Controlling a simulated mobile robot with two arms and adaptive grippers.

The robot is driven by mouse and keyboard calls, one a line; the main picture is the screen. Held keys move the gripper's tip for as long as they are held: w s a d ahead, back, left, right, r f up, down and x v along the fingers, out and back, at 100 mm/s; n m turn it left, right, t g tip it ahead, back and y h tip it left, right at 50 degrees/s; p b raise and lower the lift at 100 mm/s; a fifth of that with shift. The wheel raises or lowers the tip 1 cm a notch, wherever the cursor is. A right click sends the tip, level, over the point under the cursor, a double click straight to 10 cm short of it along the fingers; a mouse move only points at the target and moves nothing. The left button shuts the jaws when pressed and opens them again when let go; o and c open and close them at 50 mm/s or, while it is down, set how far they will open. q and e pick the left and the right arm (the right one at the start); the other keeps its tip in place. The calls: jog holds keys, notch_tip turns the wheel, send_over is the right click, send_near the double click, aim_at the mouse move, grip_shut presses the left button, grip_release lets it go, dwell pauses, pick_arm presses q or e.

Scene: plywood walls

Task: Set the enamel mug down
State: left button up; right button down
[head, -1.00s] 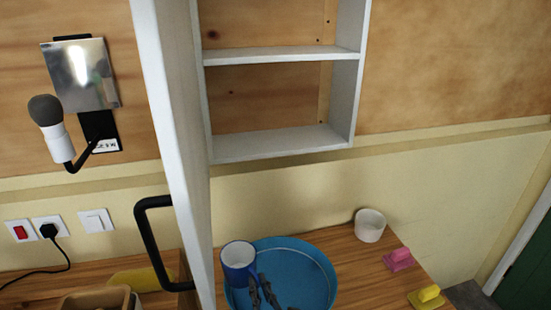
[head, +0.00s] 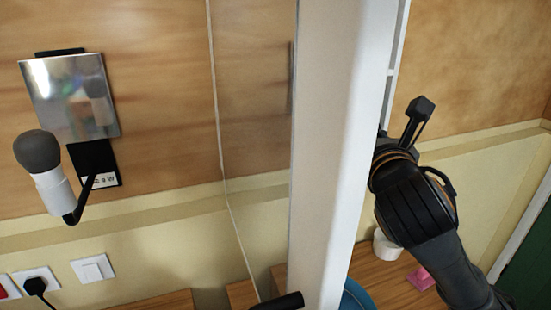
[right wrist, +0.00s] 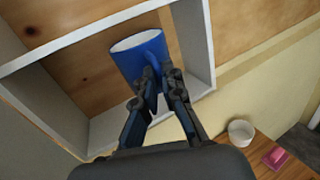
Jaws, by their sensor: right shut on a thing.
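The blue enamel mug (right wrist: 140,58), pale inside, is in my right gripper (right wrist: 160,80) in the right wrist view. The fingers are closed at its handle side. It is held up at the white shelf unit (right wrist: 199,45), against the view of a compartment; I cannot tell how far inside it is or whether it touches the board. In the head view my right arm (head: 415,200) reaches up on the right, and its fingertips and the mug are hidden behind a white upright panel (head: 340,150).
The white panel blocks most of the shelf in the head view. On the wooden counter (head: 390,282) are a blue tray (head: 356,297), a white cup (head: 386,246) and a pink object (head: 421,279). A microphone-like fixture (head: 45,170) is on the left wall.

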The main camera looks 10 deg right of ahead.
jog(key=w+d+f, duration=0.1)
jog(key=w, duration=0.1)
jog(key=w+d+f, duration=0.1)
jog(key=w, duration=0.1)
jog(key=w+f+p, duration=0.1)
jog(key=w, duration=0.1)
jog(key=shift+w+d, duration=0.4)
pick_arm(q)
jog(key=shift+s+d+r+p, duration=0.1)
jog(key=shift+d+r+p, duration=0.1)
jog(key=shift+r, duration=0.3)
jog(key=shift+s+d+r+p, duration=0.1)
jog(key=shift+d+r+p, duration=0.1)
jog(key=shift+r, duration=0.25)
pick_arm(e)
jog(key=w+d+f, duration=0.1)
jog(key=w+f, duration=0.5)
jog(key=f, duration=0.3)
jog(key=shift+f, duration=0.2)
pick_arm(q)
jog(key=shift+a, duration=0.1)
pick_arm(e)
jog(key=shift+d, duration=0.1)
jog(key=shift+f, duration=0.2)
jog(key=c, duration=1.5)
grip_release()
jog(key=shift+o, duration=0.2)
